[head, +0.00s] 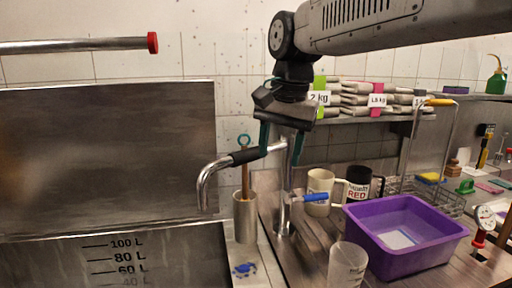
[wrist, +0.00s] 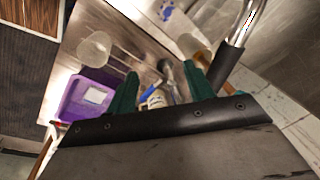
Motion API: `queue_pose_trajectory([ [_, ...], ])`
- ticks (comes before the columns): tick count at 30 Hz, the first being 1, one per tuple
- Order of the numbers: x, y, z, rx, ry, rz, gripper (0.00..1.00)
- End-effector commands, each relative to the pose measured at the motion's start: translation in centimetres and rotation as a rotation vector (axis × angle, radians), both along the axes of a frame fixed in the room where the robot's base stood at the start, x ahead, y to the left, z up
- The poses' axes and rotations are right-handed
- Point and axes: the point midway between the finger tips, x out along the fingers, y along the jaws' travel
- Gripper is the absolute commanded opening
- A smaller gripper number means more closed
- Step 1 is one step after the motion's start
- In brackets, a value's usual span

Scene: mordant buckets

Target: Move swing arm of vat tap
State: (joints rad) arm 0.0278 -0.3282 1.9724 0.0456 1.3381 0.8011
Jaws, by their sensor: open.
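The vat tap has an upright chrome post (head: 284,205) with a blue lever (head: 309,197). Its swing arm (head: 205,185) is a bent chrome pipe with a black sleeve (head: 245,156), reaching left from the post toward the vat (head: 110,255). My gripper (head: 281,150) is open and points down at the post end of the arm. In the wrist view the black sleeve (wrist: 231,62) lies outside the jaws, beside the right finger. The blue lever (wrist: 150,88) shows between the fingers (wrist: 160,84). Whether a finger touches the arm cannot be told.
A metal cup (head: 244,218) holding a wooden-handled tool stands just left of the post. Two mugs (head: 320,190), a purple tub (head: 405,240) and a clear beaker (head: 346,266) stand to the right. A shelf (head: 370,118) with labelled bags is behind. The space over the vat looks clear.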

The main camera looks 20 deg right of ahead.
Motion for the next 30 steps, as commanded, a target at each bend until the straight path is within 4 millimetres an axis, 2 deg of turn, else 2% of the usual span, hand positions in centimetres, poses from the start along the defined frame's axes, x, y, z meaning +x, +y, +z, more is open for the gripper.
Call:
queue_pose_trajectory([
  [1,2.4,0.0,1.1,0.018,0.000,-0.081,0.52],
  [3,4.8,0.0,2.4,0.041,-0.001,-0.186,0.52],
  [6,7.4,0.0,3.7,0.068,-0.004,-0.300,0.52],
  [9,8.9,0.1,4.3,0.085,-0.003,-0.372,0.52],
  [14,9.7,0.2,3.8,0.093,-0.002,-0.407,0.52],
  [24,10.6,0.6,-1.4,0.092,-0.001,-0.404,0.52],
  [30,10.9,0.7,-2.8,0.093,-0.005,-0.404,0.52],
])
